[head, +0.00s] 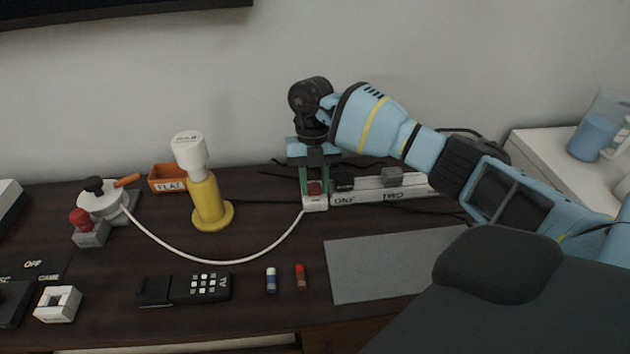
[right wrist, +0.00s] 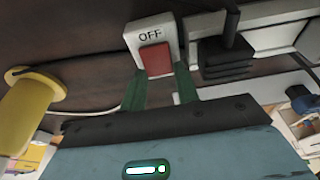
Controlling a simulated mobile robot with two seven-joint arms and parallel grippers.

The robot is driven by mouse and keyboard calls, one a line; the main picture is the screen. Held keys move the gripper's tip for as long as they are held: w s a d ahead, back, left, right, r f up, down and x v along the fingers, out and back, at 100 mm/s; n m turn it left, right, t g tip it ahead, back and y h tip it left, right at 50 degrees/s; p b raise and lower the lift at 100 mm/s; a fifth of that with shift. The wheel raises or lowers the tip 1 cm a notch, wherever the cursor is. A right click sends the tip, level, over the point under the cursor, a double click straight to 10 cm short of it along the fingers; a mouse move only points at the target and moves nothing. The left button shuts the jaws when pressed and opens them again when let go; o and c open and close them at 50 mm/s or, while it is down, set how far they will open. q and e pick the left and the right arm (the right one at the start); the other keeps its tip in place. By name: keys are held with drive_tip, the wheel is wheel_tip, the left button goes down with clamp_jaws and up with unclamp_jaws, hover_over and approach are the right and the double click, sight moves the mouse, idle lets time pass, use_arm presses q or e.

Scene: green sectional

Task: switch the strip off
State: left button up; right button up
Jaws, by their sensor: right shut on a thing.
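The white power strip (head: 375,197) lies at the back of the dark desk, with sockets marked ONE and TWO. Its left end carries a red rocker switch (head: 315,187), and the white cable leaves from there. In the right wrist view the red switch (right wrist: 155,58) sits below the printed word OFF. My right gripper (head: 316,180) points down over this end, its green fingers shut with one on each side of the switch. The fingertips also show in the right wrist view (right wrist: 160,80). Whether the rocker is pressed is unclear. My left gripper is out of view.
A yellow stand with a white top (head: 207,200) is to the left, beside an orange tray (head: 166,179). A grey mat (head: 375,268), a black remote (head: 185,289) and two small cylinders (head: 271,280) lie in front.

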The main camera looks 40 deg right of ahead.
sight(314, 185)
drive_tip(key=o, duration=0.6)
drive_tip(key=shift+o, duration=0.5)
drive_tip(key=shift+r, duration=0.1)
drive_tip(key=v, duration=0.6)
drive_tip(key=shift+w+d+r, duration=0.1)
drive_tip(key=shift+r, duration=0.15)
drive_tip(key=shift+w+r, duration=0.1)
drive_tip(key=shift+r, duration=0.45)
